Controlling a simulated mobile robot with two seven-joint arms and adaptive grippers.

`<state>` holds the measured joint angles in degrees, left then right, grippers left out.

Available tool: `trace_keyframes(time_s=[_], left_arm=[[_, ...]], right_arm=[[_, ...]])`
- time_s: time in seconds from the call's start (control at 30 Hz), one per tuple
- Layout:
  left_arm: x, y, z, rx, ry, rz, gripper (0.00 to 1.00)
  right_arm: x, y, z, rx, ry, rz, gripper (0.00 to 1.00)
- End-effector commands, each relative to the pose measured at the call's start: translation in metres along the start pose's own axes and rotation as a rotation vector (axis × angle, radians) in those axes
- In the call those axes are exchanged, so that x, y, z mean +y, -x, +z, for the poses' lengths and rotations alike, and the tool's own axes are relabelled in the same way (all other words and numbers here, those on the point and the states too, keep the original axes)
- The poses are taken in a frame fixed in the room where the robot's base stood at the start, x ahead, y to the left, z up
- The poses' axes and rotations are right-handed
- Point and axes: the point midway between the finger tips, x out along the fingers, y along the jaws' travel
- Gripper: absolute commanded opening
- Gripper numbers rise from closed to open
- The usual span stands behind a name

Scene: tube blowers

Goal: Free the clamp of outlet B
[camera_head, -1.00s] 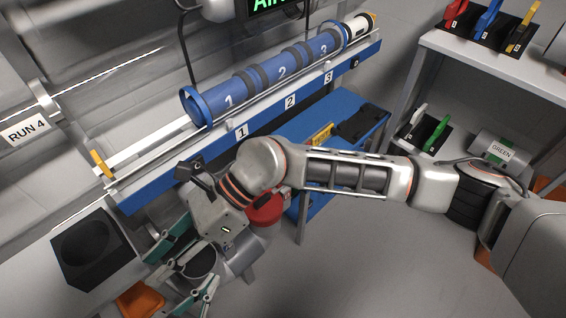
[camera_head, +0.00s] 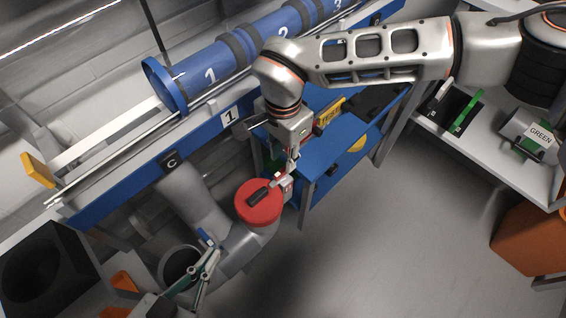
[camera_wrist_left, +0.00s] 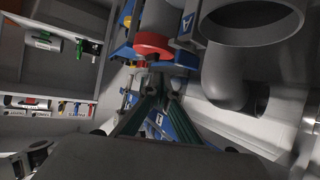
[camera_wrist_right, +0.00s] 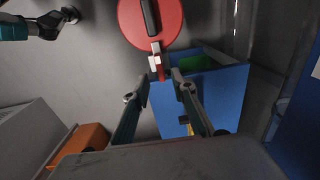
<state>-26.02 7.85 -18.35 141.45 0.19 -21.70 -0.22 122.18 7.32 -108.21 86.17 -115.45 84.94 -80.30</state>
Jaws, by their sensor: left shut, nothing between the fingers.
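A red round cap (camera_head: 246,206) with a dark bar handle closes a grey pipe end, and a red tab with a pale block sticks out from its side. I cannot read this outlet's letter. It also shows in the right wrist view (camera_wrist_right: 150,22) and, partly, in the left wrist view (camera_wrist_left: 153,45). My right gripper (camera_head: 290,170) is at the tab's side. In the right wrist view its fingers (camera_wrist_right: 159,82) are apart, with the tab's end close to the gap between the tips. My left gripper (camera_head: 212,258) is shut and empty, below left of the cap.
An open grey pipe mouth (camera_head: 182,264) lies close to my left gripper. A plate marked C (camera_head: 171,162) is on the blue rail. A blue cart (camera_head: 322,150) stands just right of the cap. Grey shelves and an orange bin (camera_head: 530,245) are at the right. The floor between is clear.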

Motion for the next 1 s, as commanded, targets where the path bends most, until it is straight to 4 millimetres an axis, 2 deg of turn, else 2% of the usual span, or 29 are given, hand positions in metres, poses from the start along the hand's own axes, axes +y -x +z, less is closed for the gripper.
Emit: trace_keyframes(time_s=[0.03,0.23,0.4,0.67,0.8,1.0], left_arm=[[0.002,-0.001,0.004,-0.003,0.012,0.003,0.0],[0.007,-0.003,-0.002,0.017,0.049,0.012,0.0],[0.009,-0.004,-0.006,0.029,0.068,0.016,0.0],[0.01,-0.004,-0.009,0.034,0.069,0.017,0.0],[0.01,-0.004,-0.009,0.034,0.069,0.017,0.0],[0.01,-0.004,-0.009,0.034,0.069,0.017,0.0]], right_arm=[[0.002,-0.017,0.003,-0.01,0.001,0.01,0.26],[0.002,-0.043,0.003,-0.01,-0.001,0.007,0.26],[0.001,-0.05,0.002,-0.005,-0.001,0.003,0.26],[0.0,-0.049,0.001,-0.003,-0.001,0.0,0.26],[0.0,-0.05,0.001,-0.004,-0.001,0.0,0.0],[0.0,-0.05,0.001,-0.004,0.0,0.0,0.0]])
